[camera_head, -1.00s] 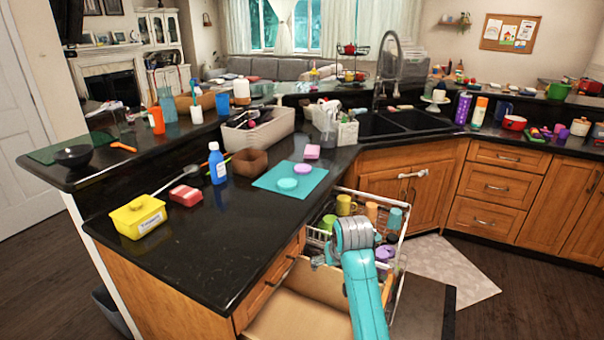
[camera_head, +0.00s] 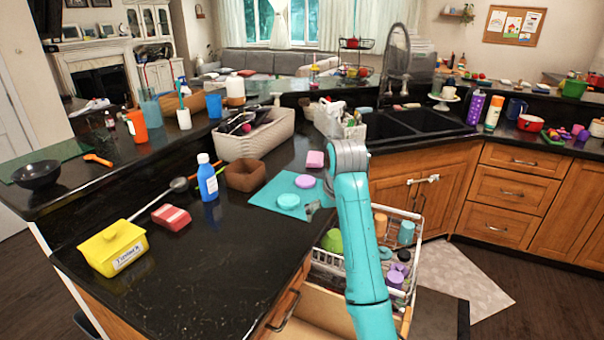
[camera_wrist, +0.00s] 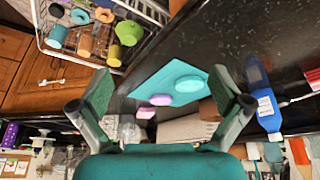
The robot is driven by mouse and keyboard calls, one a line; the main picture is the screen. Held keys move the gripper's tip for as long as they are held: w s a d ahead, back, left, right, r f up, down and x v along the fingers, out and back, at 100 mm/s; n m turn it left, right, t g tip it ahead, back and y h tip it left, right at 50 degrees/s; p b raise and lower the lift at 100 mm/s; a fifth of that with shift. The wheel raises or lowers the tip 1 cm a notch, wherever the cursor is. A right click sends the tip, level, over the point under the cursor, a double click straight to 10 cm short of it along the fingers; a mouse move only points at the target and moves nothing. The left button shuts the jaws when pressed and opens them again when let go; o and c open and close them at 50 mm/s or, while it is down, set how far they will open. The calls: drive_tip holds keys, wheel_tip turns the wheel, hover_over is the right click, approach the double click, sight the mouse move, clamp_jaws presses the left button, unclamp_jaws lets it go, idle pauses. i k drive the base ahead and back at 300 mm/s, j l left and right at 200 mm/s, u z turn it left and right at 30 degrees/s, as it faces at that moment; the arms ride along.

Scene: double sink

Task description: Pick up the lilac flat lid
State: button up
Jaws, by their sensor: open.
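The lilac flat lid (camera_head: 305,181) lies flat on a teal mat (camera_head: 266,202) on the black counter, just behind a round turquoise lid (camera_head: 288,201). In the wrist view the lilac lid (camera_wrist: 160,100) shows beyond the fingers, near the mat's edge, with the turquoise lid (camera_wrist: 189,84) beside it. My gripper (camera_wrist: 160,88) is open and empty, with its two fingers spread wide. In the head view my gripper (camera_head: 314,211) is mostly hidden behind my arm, at the mat's right edge; it is apart from the lilac lid.
A pink block (camera_head: 315,159) lies behind the mat. A pulled-out dish rack (camera_head: 340,262) with cups is below the counter edge.

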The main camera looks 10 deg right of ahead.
sight(303, 181)
drive_tip(key=i, duration=1)
